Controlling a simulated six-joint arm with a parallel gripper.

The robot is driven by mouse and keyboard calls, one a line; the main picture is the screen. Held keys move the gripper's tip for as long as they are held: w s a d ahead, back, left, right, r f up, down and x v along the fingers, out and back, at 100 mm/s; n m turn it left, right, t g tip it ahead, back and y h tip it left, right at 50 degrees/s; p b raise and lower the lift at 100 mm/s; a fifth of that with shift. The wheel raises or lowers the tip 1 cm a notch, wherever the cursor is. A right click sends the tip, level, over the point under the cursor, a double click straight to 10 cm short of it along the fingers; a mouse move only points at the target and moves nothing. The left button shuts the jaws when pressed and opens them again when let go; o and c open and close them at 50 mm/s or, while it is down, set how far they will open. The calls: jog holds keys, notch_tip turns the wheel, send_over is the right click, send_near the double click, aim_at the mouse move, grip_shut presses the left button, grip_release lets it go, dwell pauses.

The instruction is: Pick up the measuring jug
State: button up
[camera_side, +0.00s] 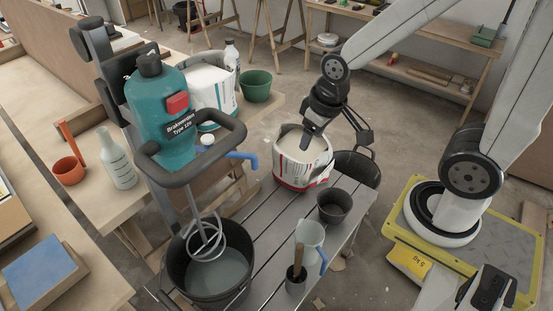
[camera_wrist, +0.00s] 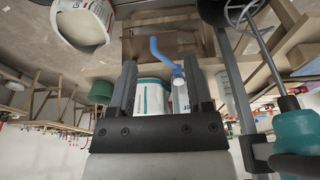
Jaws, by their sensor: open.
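A pale translucent measuring jug (camera_side: 310,240) with a blue handle stands on the grey slatted bench (camera_side: 262,260), near its front right end in the side view. I cannot make it out in the wrist view. My gripper (camera_side: 306,138) is above and behind the jug, clear of it, over or close by an open white and red bucket (camera_side: 302,172). In the wrist view my gripper (camera_wrist: 162,90) has its two fingers apart, with nothing held between them.
A wooden-handled brush in a dark cup (camera_side: 296,280) stands close beside the jug. A black pot (camera_side: 334,206) stands behind it. A large black bucket (camera_side: 208,268) with a teal mixer (camera_side: 165,115) is to the left. A green pot (camera_side: 256,86) is on the wooden bench.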

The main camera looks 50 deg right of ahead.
jog(key=v, duration=0.2)
jog(key=g+h, duration=0.4)
jog(key=h, duration=0.1)
send_over(322, 256)
jog(key=s+a, duration=0.1)
jog(key=a, duration=0.4)
notch_tip(322, 256, down, 4)
notch_tip(322, 256, up, 4)
jog(key=s+a+t+h, duration=0.2)
jog(key=t+h, duration=0.5)
notch_tip(322, 256, down, 42)
jog(key=shift+w+d+r+m, duration=0.2)
jog(key=shift+d+m, duration=0.1)
jog(key=shift+d, duration=0.05)
jog(key=shift+x, duration=1.3)
